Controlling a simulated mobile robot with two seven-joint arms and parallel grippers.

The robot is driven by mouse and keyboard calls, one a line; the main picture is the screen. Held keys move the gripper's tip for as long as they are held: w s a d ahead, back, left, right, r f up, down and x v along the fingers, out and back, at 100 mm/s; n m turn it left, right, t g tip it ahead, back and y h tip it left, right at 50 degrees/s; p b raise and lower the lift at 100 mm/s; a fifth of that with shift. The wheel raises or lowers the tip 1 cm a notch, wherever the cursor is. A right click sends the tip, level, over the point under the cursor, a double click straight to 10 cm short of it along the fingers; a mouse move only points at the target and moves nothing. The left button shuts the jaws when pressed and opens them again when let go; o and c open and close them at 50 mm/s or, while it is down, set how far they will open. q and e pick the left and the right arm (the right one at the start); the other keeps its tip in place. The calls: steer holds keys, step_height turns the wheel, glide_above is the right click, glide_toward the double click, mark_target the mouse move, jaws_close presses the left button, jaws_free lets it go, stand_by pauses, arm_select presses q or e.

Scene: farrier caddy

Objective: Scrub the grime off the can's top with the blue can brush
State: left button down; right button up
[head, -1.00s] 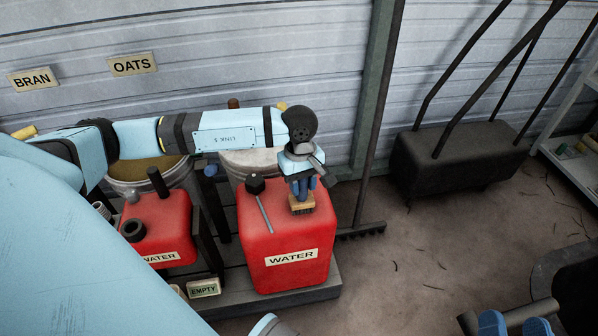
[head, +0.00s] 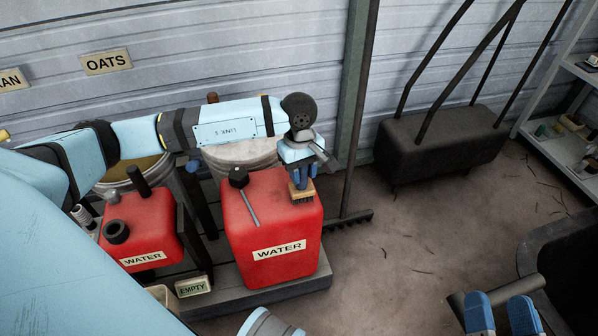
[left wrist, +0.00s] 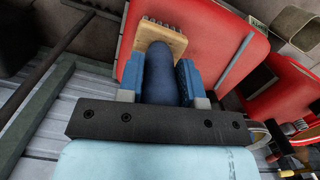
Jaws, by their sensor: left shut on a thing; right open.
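The blue can brush (head: 302,192) has a wooden block with dark bristles below a blue handle. My left gripper (head: 301,180) is shut on its handle. The left wrist view shows the handle (left wrist: 160,78) between the two blue fingers, with the block (left wrist: 166,38) beyond. The large red water can (head: 272,222) stands upright on a grey platform. The brush is at the right end of its top, bristles down; I cannot tell whether they touch. My right gripper (head: 501,313) is open and empty at the lower right.
A black cap (head: 238,177) and a grey rod sit on the can's top, left of the brush. A dark rake head (head: 346,220) lies right of the large can.

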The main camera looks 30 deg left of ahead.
arm_select(q)
steer(key=shift+s+a+r, duration=0.1)
steer(key=shift+s+a, duration=1.2)
steer(key=shift+s, duration=0.15)
steer(key=shift+s+a, duration=1.25)
steer(key=shift+s, duration=0.3)
steer(key=shift+w+d, duration=0.1)
